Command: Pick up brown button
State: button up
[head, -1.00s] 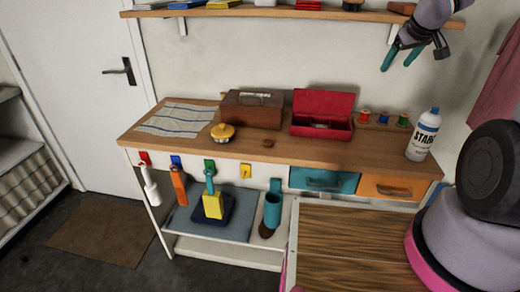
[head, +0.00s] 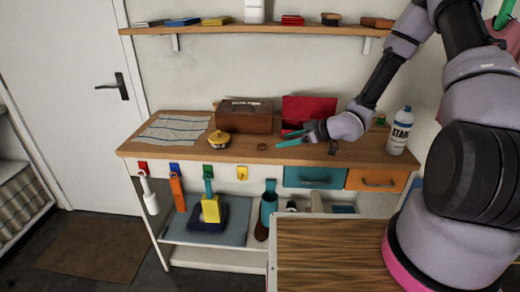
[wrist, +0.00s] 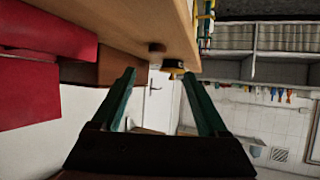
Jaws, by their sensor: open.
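The brown button (head: 262,146) is a small round disc lying on the wooden worktop (head: 170,148), near its front edge. My gripper (head: 293,139) is just to its right, low over the worktop, with its teal fingers pointing left towards it. In the wrist view the fingers of my gripper (wrist: 158,73) are apart with nothing between them. The button (wrist: 156,47) shows there beyond the fingertips, against the worktop, which appears turned sideways. The gripper and button look apart.
A yellow-lidded pot (head: 219,139) stands left of the button. A brown box (head: 245,118) and an open red box (head: 310,107) stand behind. A starch bottle (head: 400,132) is at the right. A shelf (head: 230,29) runs above.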

aim_at(263, 145)
jog(key=x, duration=0.9)
jog(key=shift+w+f, duration=0.2)
jog(key=shift+w, duration=0.15)
grip_shut()
